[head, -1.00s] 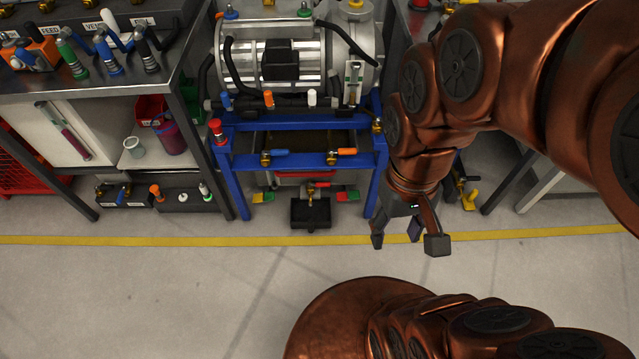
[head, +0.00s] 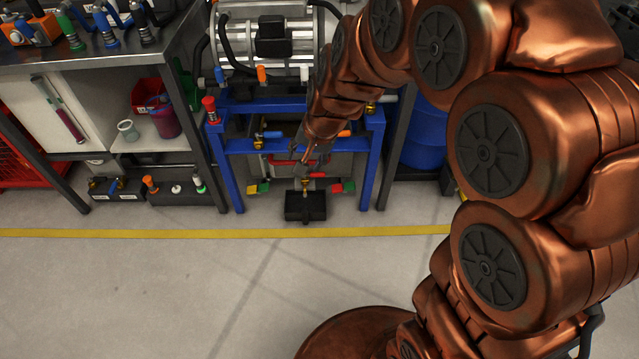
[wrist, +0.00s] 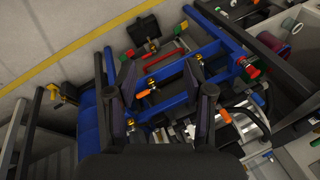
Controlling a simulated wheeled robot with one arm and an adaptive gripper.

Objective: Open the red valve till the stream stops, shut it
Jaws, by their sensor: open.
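A small valve with a red lever (head: 317,174) and a brass body (head: 305,184) sits low inside the blue frame (head: 230,185). A black drip tray (head: 305,207) lies below it on the floor. The tray (wrist: 145,28) and the brass body (wrist: 153,45) also show at the top of the wrist view. I cannot make out a stream. My gripper (head: 311,163) is in front of the frame's lower middle and looks close to the valve in the head view. In the wrist view its fingers (wrist: 160,78) are spread with nothing held, short of the valve.
The frame's crossbar carries a blue-lever valve (head: 272,134) and an orange-lever valve (head: 344,133). A red knob (head: 210,108) stands at its left corner. A steel bench (head: 90,62) stands left and a blue drum (head: 425,140) right. The floor in front is clear.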

